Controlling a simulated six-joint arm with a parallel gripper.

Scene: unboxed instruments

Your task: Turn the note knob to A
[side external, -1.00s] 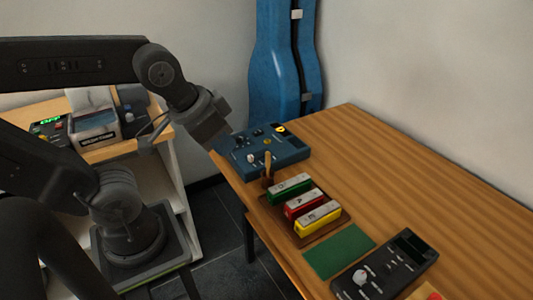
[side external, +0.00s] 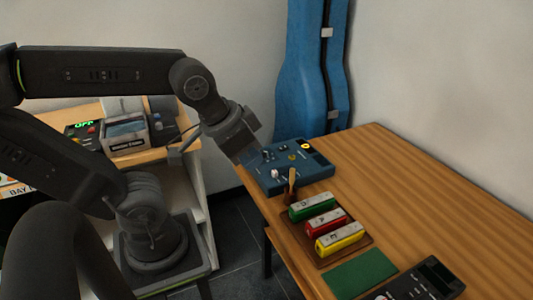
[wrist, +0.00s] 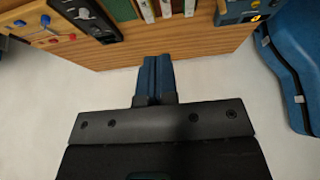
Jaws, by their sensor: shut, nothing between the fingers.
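A black control box (side external: 428,281) is cut off by the bottom edge of the side view. Its pale knob (wrist: 83,12) shows in the wrist view; its marks are too small to read. A blue control box (side external: 288,166) with small knobs and a pale knob (side external: 275,174) stands at the table's far left corner. I cannot tell which knob is the note knob. My gripper (side external: 250,156) is beside the blue box's left edge in the side view. In the wrist view its blue fingers (wrist: 152,62) are together and empty, over the table's edge.
Green, red and yellow harmonicas (side external: 338,239) lie on a brown tray beside a green mat (side external: 362,273). A wooden stick stands near the blue box. A tan board (wrist: 42,28) with coloured knobs is beside the black box. The table's right side is clear. A blue instrument case (side external: 310,70) stands behind.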

